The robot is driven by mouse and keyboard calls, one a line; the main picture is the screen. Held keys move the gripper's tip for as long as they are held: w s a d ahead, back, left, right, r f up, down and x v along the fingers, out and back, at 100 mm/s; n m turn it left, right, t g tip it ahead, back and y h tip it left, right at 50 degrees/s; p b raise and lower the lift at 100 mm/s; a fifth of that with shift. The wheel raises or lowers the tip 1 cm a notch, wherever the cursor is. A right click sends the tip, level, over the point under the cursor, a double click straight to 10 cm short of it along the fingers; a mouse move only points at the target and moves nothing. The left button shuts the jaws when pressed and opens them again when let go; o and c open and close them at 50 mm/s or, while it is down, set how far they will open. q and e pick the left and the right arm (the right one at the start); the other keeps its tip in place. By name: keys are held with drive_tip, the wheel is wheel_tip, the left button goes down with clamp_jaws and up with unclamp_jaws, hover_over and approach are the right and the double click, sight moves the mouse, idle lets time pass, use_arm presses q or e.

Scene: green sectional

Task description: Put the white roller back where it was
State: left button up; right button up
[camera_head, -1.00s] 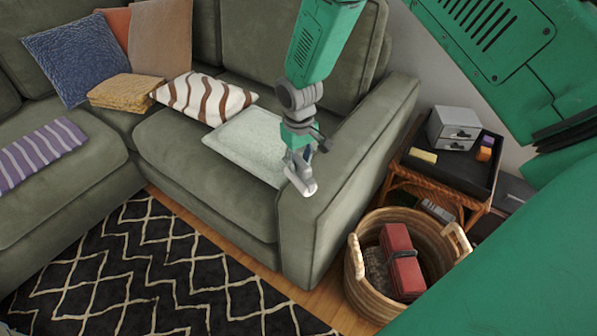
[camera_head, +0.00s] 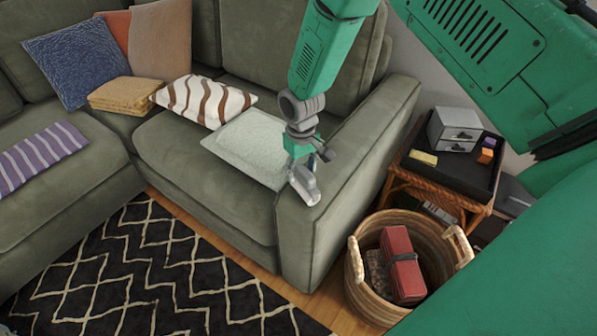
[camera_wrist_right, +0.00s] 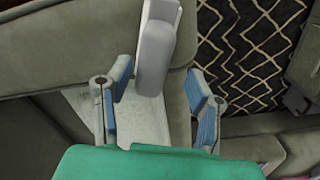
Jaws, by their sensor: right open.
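The white roller (camera_head: 304,186) shows at the tip of my right gripper (camera_head: 301,168), over the front end of the sofa's right armrest (camera_head: 345,165). In the right wrist view the roller (camera_wrist_right: 157,45) is a long white-grey piece reaching up between and beyond the blue finger pads. My right gripper (camera_wrist_right: 160,95) is open, with one finger on each side of the roller. The left finger is close to it and a gap shows on the right. Whether the roller touches the armrest I cannot tell. My left gripper is not in view.
A pale cushion (camera_head: 245,147) and a striped cushion (camera_head: 205,100) lie on the sofa seat. At the right, a wicker basket (camera_head: 357,262) holds a red item (camera_head: 402,265). Behind it, a side table (camera_head: 463,178) bears a small drawer box (camera_head: 455,128) and small blocks.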

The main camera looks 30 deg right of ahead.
sight(298, 184)
wheel_tip(298, 184, up, 11)
drive_tip(key=p, duration=0.1)
drive_tip(key=s+f, duration=0.4)
drive_tip(key=s+a+f, duration=0.1)
drive_tip(key=s+f, duration=0.2)
drive_tip(key=s, duration=0.1)
drive_tip(key=s+a+f, duration=0.1)
drive_tip(key=s+f, duration=0.2)
drive_tip(key=f, duration=0.1)
drive_tip(key=shift+s+a+f, duration=0.2)
drive_tip(key=shift+s+f, duration=0.1)
drive_tip(key=shift+s, duration=0.1)
drive_tip(key=s+f, duration=0.2)
drive_tip(key=s, duration=0.7)
drive_tip(key=s+f, duration=0.2)
drive_tip(key=s, duration=0.8)
drive_tip(key=shift+a+n+t, duration=0.3)
drive_tip(key=shift+a, duration=0.05)
drive_tip(key=shift+w+a, duration=0.2)
